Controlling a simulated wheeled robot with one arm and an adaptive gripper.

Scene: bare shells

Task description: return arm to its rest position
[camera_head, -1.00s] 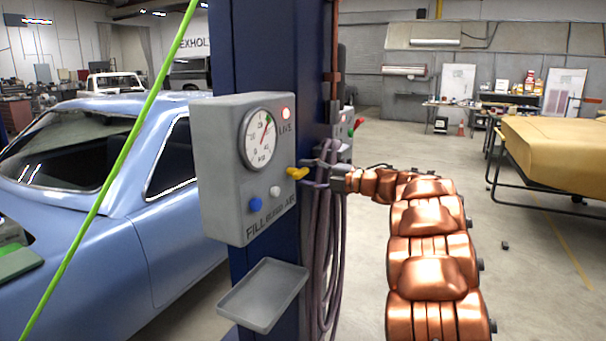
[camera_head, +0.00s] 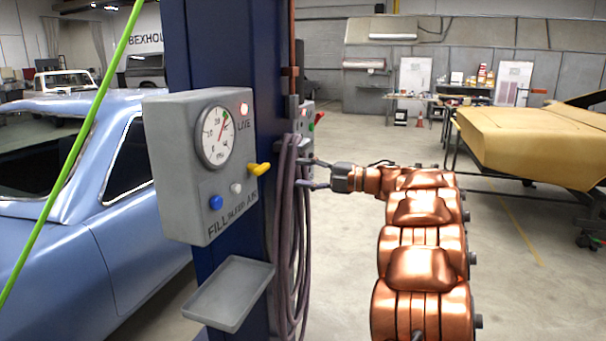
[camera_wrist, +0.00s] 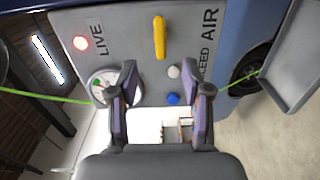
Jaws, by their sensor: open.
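My copper arm (camera_head: 420,235) rises from the lower right and bends left at its top. My gripper (camera_head: 312,174) is open and empty, just right of the coiled grey hose on the blue column (camera_head: 210,50). In the wrist view the two fingers of my gripper (camera_wrist: 160,90) stand apart. The grey air panel (camera_head: 165,150) is left of my gripper. It carries a gauge (camera_head: 216,137), a lit red LIVE lamp (camera_head: 244,108), a yellow lever (camera_head: 259,169), a blue button (camera_head: 215,202) and a white button (camera_head: 236,188). The yellow lever also shows in the wrist view (camera_wrist: 160,37).
The coiled hose (camera_head: 290,240) hangs on the column. A grey tray (camera_head: 230,293) juts out below the panel. A blue car (camera_head: 120,240) stands at left behind a green line (camera_head: 75,140). A tan car body (camera_head: 535,140) stands at right. Open floor lies between.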

